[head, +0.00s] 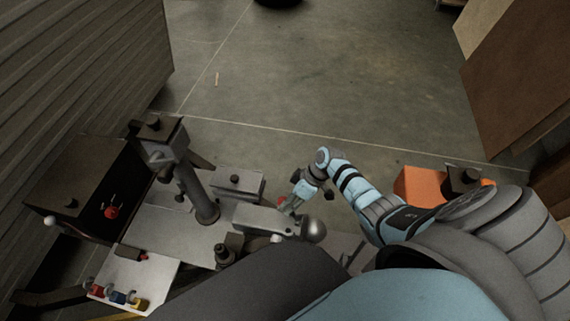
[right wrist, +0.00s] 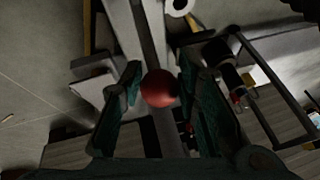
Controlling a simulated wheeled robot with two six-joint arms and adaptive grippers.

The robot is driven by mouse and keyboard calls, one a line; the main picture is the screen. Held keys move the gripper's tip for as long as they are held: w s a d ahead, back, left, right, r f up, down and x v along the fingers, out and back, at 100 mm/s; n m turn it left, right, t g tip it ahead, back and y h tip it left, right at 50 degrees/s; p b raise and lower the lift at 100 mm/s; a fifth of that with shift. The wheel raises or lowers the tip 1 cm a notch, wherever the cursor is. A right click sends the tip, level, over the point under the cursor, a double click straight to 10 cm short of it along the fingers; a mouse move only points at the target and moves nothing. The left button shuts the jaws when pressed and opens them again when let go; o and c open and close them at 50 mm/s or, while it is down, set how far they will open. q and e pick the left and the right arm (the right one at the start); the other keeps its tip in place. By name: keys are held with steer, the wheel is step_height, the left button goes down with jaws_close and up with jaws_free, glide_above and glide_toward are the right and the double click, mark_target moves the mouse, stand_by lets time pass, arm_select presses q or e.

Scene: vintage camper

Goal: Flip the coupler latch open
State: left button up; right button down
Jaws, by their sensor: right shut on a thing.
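The coupler (head: 262,219) is a grey metal housing at the end of the trailer tongue, with a rounded silver end (head: 314,230) at its right. The coupler latch has a red ball knob (head: 281,201), mostly hidden behind my gripper in the head view. In the right wrist view the knob (right wrist: 159,87) sits between the two dark fingers. My right gripper (head: 289,207) reaches down from the upper right and is shut on the knob. Whether the latch is raised or flat is hard to tell. My left gripper is not in view.
A jack post (head: 203,200) rises from the tongue, left of the coupler. An orange box (head: 426,183) is at the right. The floor beyond is clear.

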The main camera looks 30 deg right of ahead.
steer(key=shift+s+d+f, duration=0.1)
steer(key=shift+d, duration=0.15)
steer(key=c, duration=1.3)
jaws_free()
steer(key=shift+o, duration=0.5)
steer(key=shift+w, duration=0.2)
steer(key=shift+s+d+r, duration=0.1)
steer(key=shift+d+r, duration=0.05)
steer(key=shift+r, duration=0.2)
steer(key=v, duration=1.1)
steer(key=shift+d, duration=0.1)
